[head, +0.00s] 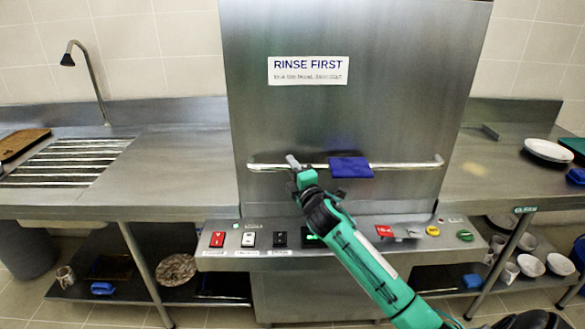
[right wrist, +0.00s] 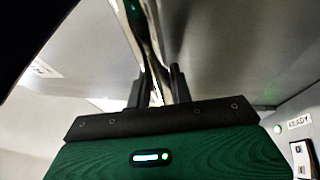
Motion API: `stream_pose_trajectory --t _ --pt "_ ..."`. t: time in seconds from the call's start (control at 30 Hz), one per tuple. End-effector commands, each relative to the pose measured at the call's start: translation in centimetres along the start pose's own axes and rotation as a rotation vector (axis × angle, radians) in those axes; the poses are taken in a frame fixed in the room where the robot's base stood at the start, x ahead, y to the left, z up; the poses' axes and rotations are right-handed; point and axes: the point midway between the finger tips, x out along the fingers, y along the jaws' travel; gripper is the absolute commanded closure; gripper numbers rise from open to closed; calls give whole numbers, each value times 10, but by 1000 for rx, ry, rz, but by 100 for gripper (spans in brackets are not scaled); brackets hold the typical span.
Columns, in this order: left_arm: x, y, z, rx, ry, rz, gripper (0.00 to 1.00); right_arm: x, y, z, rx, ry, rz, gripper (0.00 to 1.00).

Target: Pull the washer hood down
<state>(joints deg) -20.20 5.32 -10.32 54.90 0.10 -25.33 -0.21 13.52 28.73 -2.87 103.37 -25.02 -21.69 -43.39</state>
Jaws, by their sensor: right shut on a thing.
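The washer hood (head: 355,120) is a large steel front with a "RINSE FIRST" sign. Its lower edge is just above the control panel. A bar handle (head: 410,165) runs across its lower part, with a blue cloth (head: 350,167) hanging over the middle. My right gripper (head: 296,166) is on the bar left of the cloth, shut on it. In the right wrist view the bar (right wrist: 150,50) passes between the dark fingers (right wrist: 158,92). My left gripper is not in view.
The control panel (head: 345,257) with coloured switches and knobs juts out below the hood. A steel counter with a drain rack (head: 65,160) and tap (head: 90,75) is at left. Plates (head: 549,150) stand on the right counter. Lower shelves hold bowls and mugs.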

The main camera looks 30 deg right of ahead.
Motion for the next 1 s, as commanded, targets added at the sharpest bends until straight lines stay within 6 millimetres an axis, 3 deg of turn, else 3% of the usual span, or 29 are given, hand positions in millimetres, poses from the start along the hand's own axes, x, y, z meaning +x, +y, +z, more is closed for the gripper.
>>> stream_pose_trajectory --t 0.13,0.17,0.23,0.27,0.67,0.83,1.0 --pt "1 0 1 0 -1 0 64 -2 -8 -1 2 0 -14 100" --pt "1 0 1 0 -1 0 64 -2 -8 -2 2 0 -15 72" --pt "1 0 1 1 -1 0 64 -2 -8 -1 2 1 -14 59" --pt "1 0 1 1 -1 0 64 -2 -8 -1 2 1 -13 57" --pt "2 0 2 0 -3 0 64 -8 -5 -1 1 1 -8 57" --pt "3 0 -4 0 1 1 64 -32 -6 -1 1 2 -8 57" --pt "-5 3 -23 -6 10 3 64 -63 -7 -1 1 2 -10 57"
